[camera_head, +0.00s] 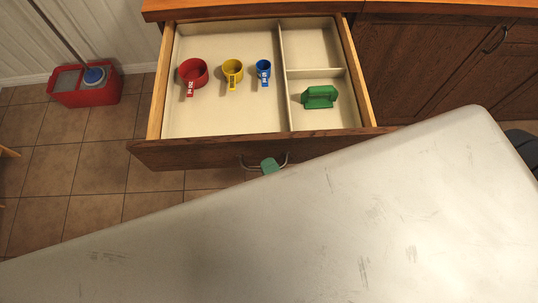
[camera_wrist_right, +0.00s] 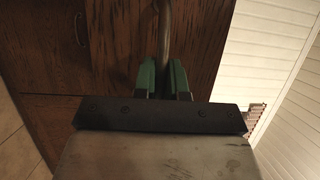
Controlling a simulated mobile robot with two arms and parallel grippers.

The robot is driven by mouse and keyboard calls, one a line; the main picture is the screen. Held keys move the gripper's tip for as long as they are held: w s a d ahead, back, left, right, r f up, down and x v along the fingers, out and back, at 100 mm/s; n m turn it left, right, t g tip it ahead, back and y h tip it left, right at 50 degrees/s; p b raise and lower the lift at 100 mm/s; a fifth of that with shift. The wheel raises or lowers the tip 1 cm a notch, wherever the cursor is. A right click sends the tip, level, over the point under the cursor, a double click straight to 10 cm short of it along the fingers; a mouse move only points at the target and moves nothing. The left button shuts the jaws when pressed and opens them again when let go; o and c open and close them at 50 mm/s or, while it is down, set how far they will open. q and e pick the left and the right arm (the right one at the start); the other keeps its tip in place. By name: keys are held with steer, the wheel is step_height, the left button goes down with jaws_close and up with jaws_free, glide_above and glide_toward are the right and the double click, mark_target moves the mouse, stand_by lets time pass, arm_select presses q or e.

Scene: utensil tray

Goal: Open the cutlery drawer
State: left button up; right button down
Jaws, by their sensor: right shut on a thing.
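The cutlery drawer (camera_head: 140,152) is pulled out from the wooden cabinet in the head view, its pale, divided inside showing. Its curved metal handle (camera_head: 285,161) is on the middle of the front. My right gripper (camera_head: 269,165) is at the handle, with one green fingertip showing above a large pale surface that hides the rest. In the right wrist view, the green fingers (camera_wrist_right: 163,80) are shut on the handle bar (camera_wrist_right: 164,35), one on each side. My left gripper is not in view.
Red (camera_head: 192,73), yellow (camera_head: 232,71) and blue (camera_head: 263,70) measuring cups lie in the large compartment. A green object (camera_head: 319,97) lies in the front right compartment. A red bucket (camera_head: 85,88) stands on the tiled floor at left. The left floor is otherwise mostly clear.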

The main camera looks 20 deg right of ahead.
stand_by(0.3)
steer(key=c, duration=1.2)
jaws_free()
steer(key=shift+s, duration=0.1)
steer(key=s, duration=0.3)
steer(key=s+b, duration=0.1)
steer(key=s, duration=0.3)
steer(key=s+d+b, duration=0.1)
steer(key=s, duration=0.2)
steer(key=shift+s+d+f, duration=0.1)
steer(key=shift+s+f, duration=0.05)
steer(key=shift+s, duration=0.15)
